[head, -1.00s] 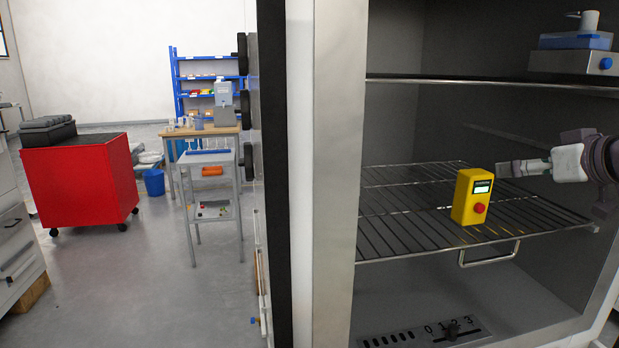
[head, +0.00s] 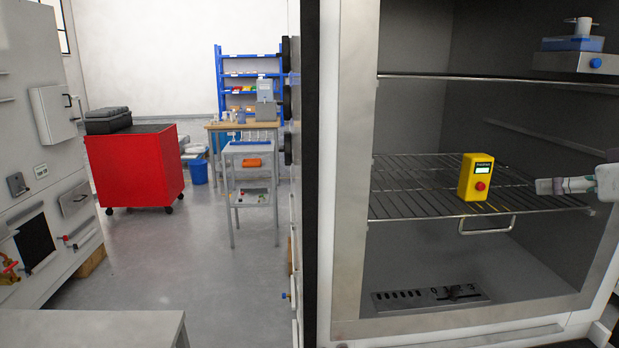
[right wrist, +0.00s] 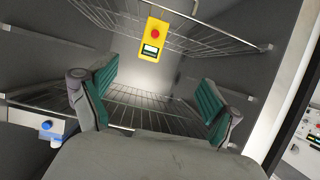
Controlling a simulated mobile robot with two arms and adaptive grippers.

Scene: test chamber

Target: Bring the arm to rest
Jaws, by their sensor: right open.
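My right gripper (head: 548,186) is at the right of the head view, by the front opening of the chamber. In the right wrist view its two green-padded fingers (right wrist: 158,100) stand wide apart with nothing between them. A yellow box with a red button and a small display (head: 476,178) stands upright on the wire shelf (head: 420,205), to the left of the gripper and apart from it. The box also shows in the right wrist view (right wrist: 154,42), beyond the fingers. My left gripper is not in view.
The chamber's side frame (head: 350,200) rises left of the shelf. A device with a blue knob (head: 575,62) sits on the upper shelf. A slider panel (head: 432,296) is on the chamber floor. A red cart (head: 135,168) and a grey trolley (head: 250,185) stand at left, with clear floor between.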

